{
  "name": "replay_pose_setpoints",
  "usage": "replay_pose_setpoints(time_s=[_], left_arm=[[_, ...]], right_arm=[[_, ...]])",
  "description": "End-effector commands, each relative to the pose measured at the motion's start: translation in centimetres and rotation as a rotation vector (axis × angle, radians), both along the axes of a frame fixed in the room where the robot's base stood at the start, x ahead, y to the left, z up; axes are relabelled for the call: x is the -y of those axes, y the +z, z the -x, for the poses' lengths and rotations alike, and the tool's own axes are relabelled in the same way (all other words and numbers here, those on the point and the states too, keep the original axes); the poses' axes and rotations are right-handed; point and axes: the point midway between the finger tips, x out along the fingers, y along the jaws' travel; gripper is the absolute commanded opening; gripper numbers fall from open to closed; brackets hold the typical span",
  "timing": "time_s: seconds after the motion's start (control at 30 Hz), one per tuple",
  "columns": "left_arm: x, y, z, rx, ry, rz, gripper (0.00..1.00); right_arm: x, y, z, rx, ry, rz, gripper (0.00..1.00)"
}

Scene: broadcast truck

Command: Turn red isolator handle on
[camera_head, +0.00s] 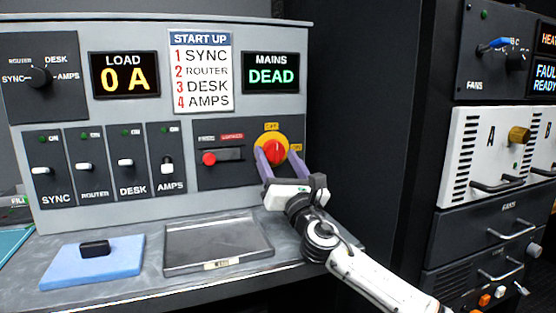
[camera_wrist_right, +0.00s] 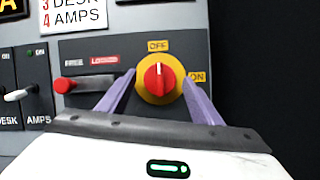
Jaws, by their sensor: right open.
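The red isolator handle (camera_head: 274,152) is a round red knob on a yellow disc in the dark panel, with OFF above it and ON to its right. In the right wrist view the red handle (camera_wrist_right: 159,78) has its pale mark pointing up toward OFF. My right gripper (camera_head: 281,160) is open, with its two purple fingers on either side of the yellow disc. In the right wrist view the fingers (camera_wrist_right: 160,88) reach toward the panel left and right of the handle. I cannot tell whether they touch it. My left gripper is not in view.
A red slider (camera_head: 208,158) with FREE and LOCKED labels sits left of the handle. The MAINS display (camera_head: 270,73) reads DEAD and the LOAD display (camera_head: 125,75) reads 0 A. Several switches line the left. A grey tray (camera_head: 218,263) and blue mat (camera_head: 60,271) lie on the desk.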

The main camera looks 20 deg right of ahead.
Motion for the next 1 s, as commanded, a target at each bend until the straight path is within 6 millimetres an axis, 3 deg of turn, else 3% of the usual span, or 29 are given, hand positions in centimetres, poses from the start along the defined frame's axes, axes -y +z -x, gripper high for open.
replay_pose_setpoints(time_s=[0.03, 0.2, 0.3, 0.67, 1.0], left_arm=[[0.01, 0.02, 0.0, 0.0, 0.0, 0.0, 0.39], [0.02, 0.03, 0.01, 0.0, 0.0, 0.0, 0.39], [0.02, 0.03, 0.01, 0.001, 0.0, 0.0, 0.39], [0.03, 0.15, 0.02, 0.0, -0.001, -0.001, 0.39], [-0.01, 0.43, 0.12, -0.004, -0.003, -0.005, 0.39]], right_arm=[[0.0, 0.0, 0.01, 0.0, 0.0, 0.0, 0.59], [0.0, -0.02, 0.02, 0.0, 0.0, 0.0, 0.3], [0.0, -0.02, 0.03, 0.0, 0.0, 0.0, 0.18], [-0.18, -0.02, 0.05, -0.003, 0.001, -0.07, 0.18], [-0.52, 0.04, 0.05, -0.014, 0.002, -0.331, 0.18]])
